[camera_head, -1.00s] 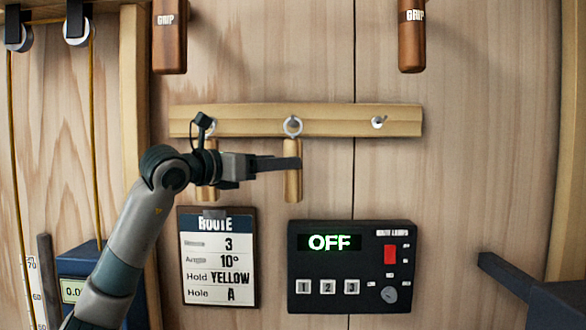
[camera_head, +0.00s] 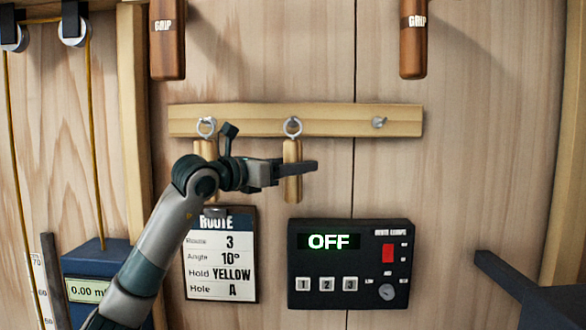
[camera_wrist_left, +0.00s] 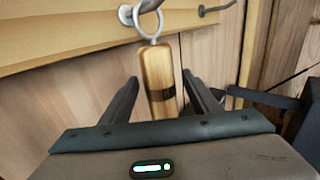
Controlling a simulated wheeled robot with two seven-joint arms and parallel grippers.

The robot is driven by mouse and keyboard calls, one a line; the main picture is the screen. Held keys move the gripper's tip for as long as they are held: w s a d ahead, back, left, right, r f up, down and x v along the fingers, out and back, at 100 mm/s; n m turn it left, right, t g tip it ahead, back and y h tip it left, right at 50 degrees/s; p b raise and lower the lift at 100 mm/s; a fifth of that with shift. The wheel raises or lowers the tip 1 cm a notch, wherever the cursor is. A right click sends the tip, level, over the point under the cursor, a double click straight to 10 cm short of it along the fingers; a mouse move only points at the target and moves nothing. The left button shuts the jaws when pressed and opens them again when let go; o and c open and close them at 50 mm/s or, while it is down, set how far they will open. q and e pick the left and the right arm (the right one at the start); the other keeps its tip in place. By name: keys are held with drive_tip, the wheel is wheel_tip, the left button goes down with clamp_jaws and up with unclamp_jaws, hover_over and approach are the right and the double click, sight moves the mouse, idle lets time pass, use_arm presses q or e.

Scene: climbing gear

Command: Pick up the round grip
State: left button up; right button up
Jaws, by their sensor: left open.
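Two wooden grips hang by metal rings from a wooden rail (camera_head: 345,120). The middle grip (camera_head: 292,190) is a tan upright block with a dark band, seen in the left wrist view (camera_wrist_left: 158,70); its ring is on a hook. The left grip (camera_head: 204,150) is partly hidden behind my arm. I cannot tell for sure which one is the round grip. My left gripper (camera_head: 312,167) is open at the middle grip. In the left wrist view (camera_wrist_left: 160,80) its fingers lie on either side of the grip's lower part, with gaps. My right gripper is not in view.
The rail's right hook (camera_head: 379,122) is empty. Below are a route card (camera_head: 220,265) and a black lamp panel (camera_head: 348,268) reading OFF. Brown grips (camera_head: 168,45) (camera_head: 413,45) hang above. Dark blue boxes stand at lower left (camera_head: 95,262) and lower right (camera_head: 555,300).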

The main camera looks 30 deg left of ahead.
use_arm(q)
drive_tip(key=c, duration=1.2)
drive_tip(key=shift+c, duration=0.2)
drive_tip(key=shift+r, duration=0.2)
drive_tip(key=shift+r+b, duration=0.35)
drive_tip(key=shift+b, duration=0.15)
drive_tip(key=shift+s+d+r+b, duration=0.1)
drive_tip(key=shift+s+r+b, duration=0.1)
drive_tip(key=shift+b, duration=0.15)
drive_tip(key=s+d+b, duration=0.3)
drive_tip(key=s+d, duration=0.1)
drive_tip(key=s, duration=0.3)
drive_tip(key=s+d+b, duration=0.3)
drive_tip(key=s+d, duration=0.2)
drive_tip(key=s, duration=0.3)
drive_tip(key=shift+b, duration=0.3)
drive_tip(key=shift+d, duration=0.1)
